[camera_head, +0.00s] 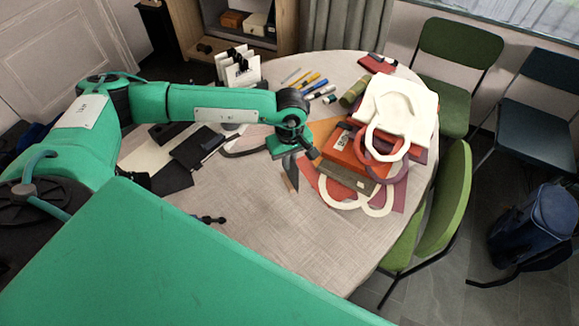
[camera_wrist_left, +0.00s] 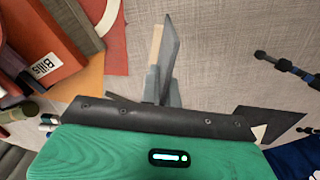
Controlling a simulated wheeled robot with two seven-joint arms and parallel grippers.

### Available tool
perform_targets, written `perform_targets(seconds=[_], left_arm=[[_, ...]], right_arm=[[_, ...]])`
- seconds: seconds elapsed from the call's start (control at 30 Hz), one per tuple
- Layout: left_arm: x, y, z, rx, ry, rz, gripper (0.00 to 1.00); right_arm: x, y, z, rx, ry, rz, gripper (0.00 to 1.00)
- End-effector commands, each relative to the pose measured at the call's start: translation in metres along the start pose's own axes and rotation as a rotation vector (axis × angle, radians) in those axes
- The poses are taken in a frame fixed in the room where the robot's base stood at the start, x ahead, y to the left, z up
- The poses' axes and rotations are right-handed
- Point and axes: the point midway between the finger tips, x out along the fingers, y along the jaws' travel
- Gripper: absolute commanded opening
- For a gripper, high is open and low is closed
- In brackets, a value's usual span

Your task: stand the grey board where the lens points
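A thin grey board (camera_head: 291,172) stands on edge below my left gripper (camera_head: 286,156), over the middle of the table. In the left wrist view the grey board (camera_wrist_left: 170,42) rises from between the fingers (camera_wrist_left: 162,88), which appear closed on it. A pale wooden strip (camera_wrist_left: 156,42) lies right beside it. Black leg-like rods with knobs (camera_head: 208,219) show near the table's front left, partly hidden by my green arm; they also show in the left wrist view (camera_wrist_left: 285,66). I cannot make out a lens. My right gripper is not in view.
A black case (camera_head: 197,147) lies left. The front middle of the table (camera_head: 300,235) is clear.

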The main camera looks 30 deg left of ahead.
Motion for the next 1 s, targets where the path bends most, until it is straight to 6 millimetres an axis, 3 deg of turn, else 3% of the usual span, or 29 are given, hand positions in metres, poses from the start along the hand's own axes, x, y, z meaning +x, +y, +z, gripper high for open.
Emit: perform_targets(seconds=[0.17,0.43,0.8,0.93,1.0], left_arm=[[0.011,0.0,0.0,0.0,-0.001,0.0,0.0],[0.046,0.0,0.0,0.0,0.0,0.0,0.0],[0.053,0.0,0.0,0.0,0.0,0.001,0.0],[0.051,0.0,0.0,0.0,0.0,0.001,0.25],[0.051,0.0,0.0,0.0,0.0,0.001,0.25]], right_arm=[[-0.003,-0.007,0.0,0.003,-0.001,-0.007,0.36],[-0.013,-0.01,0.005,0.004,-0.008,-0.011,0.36],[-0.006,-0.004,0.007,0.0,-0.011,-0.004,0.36],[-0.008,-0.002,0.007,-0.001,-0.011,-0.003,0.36],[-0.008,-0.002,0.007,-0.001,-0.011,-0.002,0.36]])
